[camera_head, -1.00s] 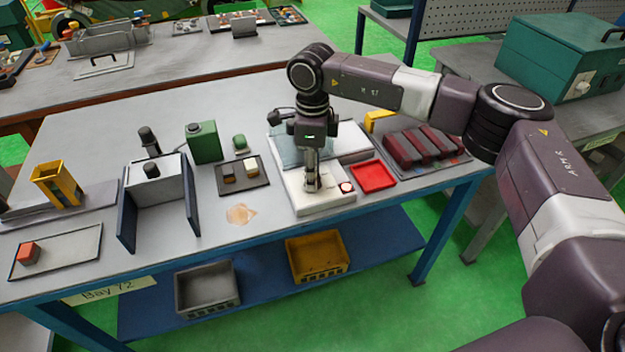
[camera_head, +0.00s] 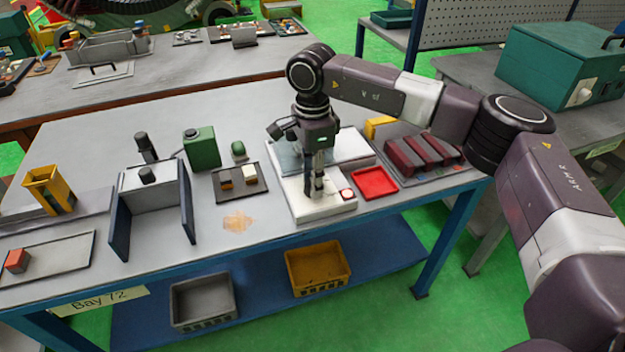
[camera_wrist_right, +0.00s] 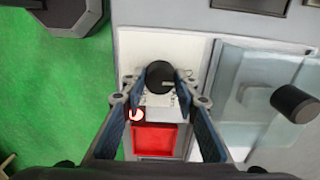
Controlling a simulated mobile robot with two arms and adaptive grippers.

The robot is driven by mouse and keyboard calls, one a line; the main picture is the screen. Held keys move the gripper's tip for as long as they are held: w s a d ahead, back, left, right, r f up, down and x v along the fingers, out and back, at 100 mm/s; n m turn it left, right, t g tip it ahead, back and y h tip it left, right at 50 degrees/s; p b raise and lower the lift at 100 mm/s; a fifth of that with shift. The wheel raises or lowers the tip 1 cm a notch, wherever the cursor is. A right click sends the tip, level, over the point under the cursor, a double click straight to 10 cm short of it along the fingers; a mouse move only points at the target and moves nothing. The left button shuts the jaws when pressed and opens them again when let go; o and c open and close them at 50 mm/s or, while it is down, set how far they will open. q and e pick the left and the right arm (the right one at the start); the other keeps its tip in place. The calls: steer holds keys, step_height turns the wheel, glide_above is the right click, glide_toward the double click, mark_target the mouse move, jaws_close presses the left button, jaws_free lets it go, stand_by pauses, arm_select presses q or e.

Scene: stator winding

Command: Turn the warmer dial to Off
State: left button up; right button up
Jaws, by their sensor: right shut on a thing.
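The warmer (camera_head: 300,208) is a white-based unit near the table's front edge, right of centre. In the right wrist view its pale panel (camera_wrist_right: 134,50) carries a round black dial (camera_wrist_right: 160,74) with small markings beside it. My right gripper (camera_head: 318,190) points down onto this panel and hides the dial in the head view. In the wrist view my right gripper (camera_wrist_right: 160,84) has its fingers on both sides of the dial, shut on it. The markings are too small to read, so the dial's setting cannot be told. My left gripper is not in view.
A pale round button (camera_wrist_right: 137,115) and a red tray (camera_head: 374,183) lie close beside the gripper. A glassy cover (camera_wrist_right: 250,90) with a black knob (camera_wrist_right: 295,103) stands on its other side. A rack of dark red blocks (camera_head: 425,150) stands to the right.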

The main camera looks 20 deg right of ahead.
steer(key=shift+w+r, duration=0.1)
steer(key=shift+r, duration=0.05)
steer(key=o, duration=1.1)
steer(key=shift+o, duration=0.2)
step_height(320, 180, up, 12)
